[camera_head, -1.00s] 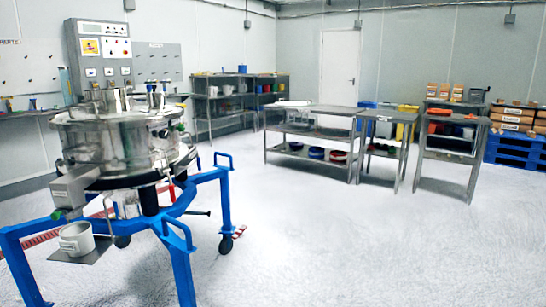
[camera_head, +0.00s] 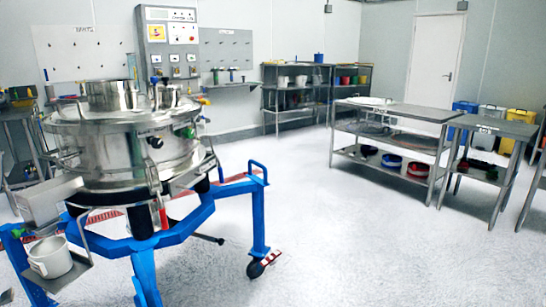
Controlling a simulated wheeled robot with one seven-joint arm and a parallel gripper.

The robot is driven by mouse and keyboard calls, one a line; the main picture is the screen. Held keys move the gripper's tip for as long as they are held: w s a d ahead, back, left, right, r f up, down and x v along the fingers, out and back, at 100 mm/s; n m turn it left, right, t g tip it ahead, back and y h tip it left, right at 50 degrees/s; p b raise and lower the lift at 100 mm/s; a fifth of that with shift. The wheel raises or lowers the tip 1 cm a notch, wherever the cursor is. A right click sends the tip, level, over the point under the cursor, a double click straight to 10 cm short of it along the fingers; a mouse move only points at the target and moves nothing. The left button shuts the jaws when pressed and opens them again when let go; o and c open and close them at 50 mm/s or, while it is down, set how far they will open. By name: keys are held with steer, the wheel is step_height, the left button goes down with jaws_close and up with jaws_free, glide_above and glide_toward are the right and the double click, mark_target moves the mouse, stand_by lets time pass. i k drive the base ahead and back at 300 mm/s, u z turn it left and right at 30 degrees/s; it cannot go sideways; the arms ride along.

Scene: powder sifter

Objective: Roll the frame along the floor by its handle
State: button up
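The blue frame (camera_head: 188,226) stands on caster wheels at the left of the head view and carries the round steel sifter (camera_head: 125,150). A blue loop handle (camera_head: 258,172) rises from the top of its right far leg. A caster (camera_head: 256,268) with a red part shows under that leg. The near legs run out of the picture at the bottom. A white cup (camera_head: 50,257) sits on a small shelf on the sifter's near left side, below a steel box (camera_head: 46,198). My gripper is not in view.
Steel tables (camera_head: 398,112) with bowls on their lower shelves stand at the right. A shelf rack (camera_head: 298,88) stands by the back wall, and a control cabinet (camera_head: 168,38) rises behind the sifter. The white floor (camera_head: 360,245) right of the frame is clear.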

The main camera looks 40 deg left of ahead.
mark_target(141, 253)
steer(key=u, duration=0.25)
steer(key=i, duration=1.4)
steer(key=u, duration=1.25)
steer(key=i, duration=0.95)
steer(key=u, duration=1)
